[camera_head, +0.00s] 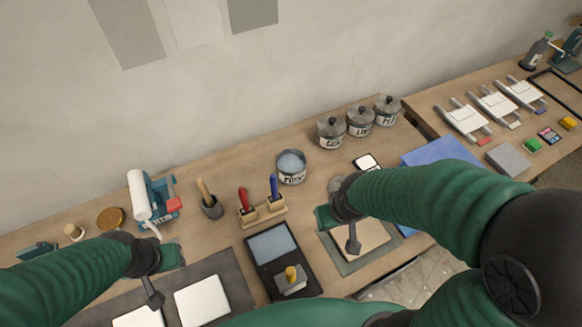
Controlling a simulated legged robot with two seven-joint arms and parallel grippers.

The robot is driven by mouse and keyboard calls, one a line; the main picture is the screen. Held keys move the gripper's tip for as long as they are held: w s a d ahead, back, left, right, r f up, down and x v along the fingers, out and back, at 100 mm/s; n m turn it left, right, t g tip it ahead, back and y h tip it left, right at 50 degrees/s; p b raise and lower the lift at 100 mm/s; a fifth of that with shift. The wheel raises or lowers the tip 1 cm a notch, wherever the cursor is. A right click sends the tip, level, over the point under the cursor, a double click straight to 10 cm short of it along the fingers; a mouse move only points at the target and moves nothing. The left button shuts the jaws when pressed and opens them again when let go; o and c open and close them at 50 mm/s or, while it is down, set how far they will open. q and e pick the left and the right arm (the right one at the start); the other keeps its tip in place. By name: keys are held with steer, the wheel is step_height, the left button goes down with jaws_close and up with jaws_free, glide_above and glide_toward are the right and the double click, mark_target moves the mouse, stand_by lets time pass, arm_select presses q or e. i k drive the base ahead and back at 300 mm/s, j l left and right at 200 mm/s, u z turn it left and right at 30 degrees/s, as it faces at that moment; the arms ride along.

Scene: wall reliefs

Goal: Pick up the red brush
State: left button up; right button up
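The red brush (243,199) stands upright, handle up, in a small wooden holder (262,215) near the middle of the table. A blue-handled brush (274,186) stands beside it on the right in the same holder. My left gripper (156,270) is left of and nearer than the holder, above the dark mat. My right gripper (342,220) is right of the holder, above a board with a tan sheet. Both grippers are apart from the red brush. The finger gaps are too small and too covered by the wrists to read.
A black tray with a yellow-knobbed block (290,280) lies in front.

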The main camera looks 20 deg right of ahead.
mark_target(242, 194)
steer(key=k+l+z, duration=0.2)
steer(key=l+z, duration=0.15)
steer(key=k+l+z, duration=0.1)
steer(key=l+z, duration=0.25)
